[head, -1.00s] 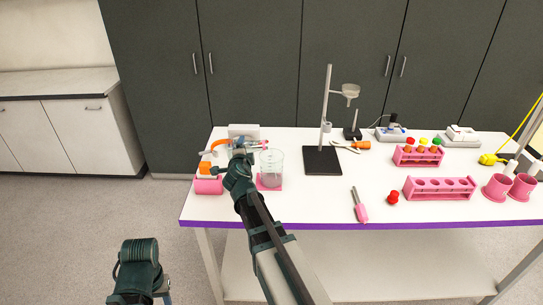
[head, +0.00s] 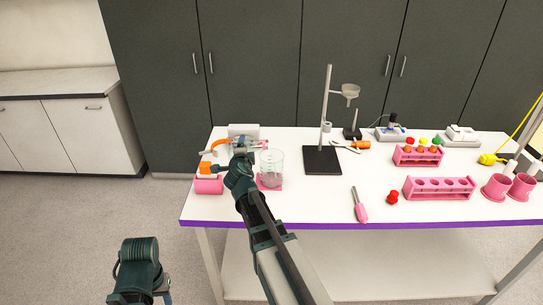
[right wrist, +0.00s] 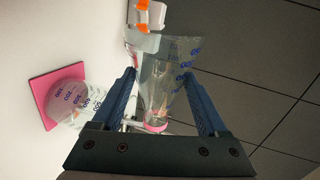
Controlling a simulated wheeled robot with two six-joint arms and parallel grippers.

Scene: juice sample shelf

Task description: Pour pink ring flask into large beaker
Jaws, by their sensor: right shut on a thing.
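My right gripper (right wrist: 165,95) is shut on the clear flask with the pink ring (right wrist: 163,78). The flask has blue markings, and its pink ring lies low in the right wrist view. In the head view my right gripper (head: 246,150) holds the flask tilted well over, with the pink ring close to the large beaker's rim, upper left of it. The large clear beaker (head: 271,166) stands upright on a pink mat (head: 279,187); it also shows in the right wrist view (right wrist: 78,105). I cannot tell whether liquid is flowing.
A pink-based holder with an orange-topped item (head: 208,184) stands left of the beaker, and a white device (head: 243,131) behind it. A ring stand (head: 322,160) with a funnel is to the right. Pink racks (head: 440,188) and cups fill the table's right side.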

